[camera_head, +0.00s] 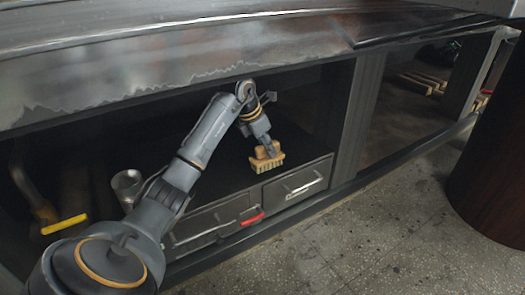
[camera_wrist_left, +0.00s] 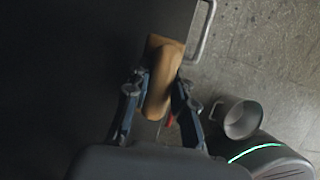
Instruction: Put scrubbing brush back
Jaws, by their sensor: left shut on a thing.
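The scrubbing brush (camera_head: 266,163) has a tan wooden body with pale bristles pointing down. My left gripper (camera_head: 268,148) is shut on it. In the head view the brush is at the front of the black top of the drawer unit (camera_head: 225,175), under the counter. I cannot tell whether the bristles touch that top. In the left wrist view the brush's wooden body (camera_wrist_left: 162,88) sits between the fingers of the left gripper (camera_wrist_left: 160,95). My right gripper is not in view.
The counter (camera_head: 200,65) overhangs the arm. A metal cup (camera_head: 127,184) stands left of my arm, and a yellow-handled item (camera_head: 64,224) lies further left. The drawers have metal handles (camera_head: 304,188) and a red item (camera_head: 252,219). A dark round object (camera_head: 495,180) stands right.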

